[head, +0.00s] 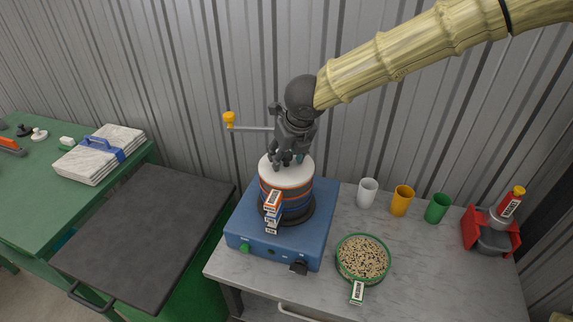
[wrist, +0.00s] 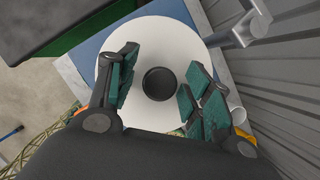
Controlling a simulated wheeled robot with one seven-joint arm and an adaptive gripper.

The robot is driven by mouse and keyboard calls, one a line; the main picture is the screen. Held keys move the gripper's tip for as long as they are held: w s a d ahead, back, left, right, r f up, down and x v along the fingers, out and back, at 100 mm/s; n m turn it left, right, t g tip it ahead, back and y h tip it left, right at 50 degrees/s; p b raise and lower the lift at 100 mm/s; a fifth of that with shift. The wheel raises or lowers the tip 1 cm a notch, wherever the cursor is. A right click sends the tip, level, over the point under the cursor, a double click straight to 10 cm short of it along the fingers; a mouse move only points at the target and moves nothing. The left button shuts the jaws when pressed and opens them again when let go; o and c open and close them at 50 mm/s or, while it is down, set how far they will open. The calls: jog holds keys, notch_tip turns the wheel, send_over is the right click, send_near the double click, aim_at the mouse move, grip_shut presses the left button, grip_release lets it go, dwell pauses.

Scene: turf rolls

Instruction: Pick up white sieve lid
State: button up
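The white sieve lid (head: 275,172) lies on top of a stack of sieves (head: 284,198) that stands on a blue sieve shaker (head: 278,244). In the wrist view the lid (wrist: 145,38) is a large white disc with a round black knob (wrist: 159,83) in its middle. My gripper (head: 288,160) is right over the lid, pointing down. In the wrist view my gripper (wrist: 160,86) is open, with its teal-padded fingers on either side of the knob and a gap on both sides. The knob is hidden by the fingers in the head view.
A rod with an orange knob (head: 230,119) sticks out left beside my gripper. A green-rimmed sieve of grains (head: 363,259) lies to the right. White (head: 367,192), orange (head: 402,200) and green (head: 437,208) cups stand behind it. A red-and-grey device (head: 491,232) is far right.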

jog(key=c, duration=0.9)
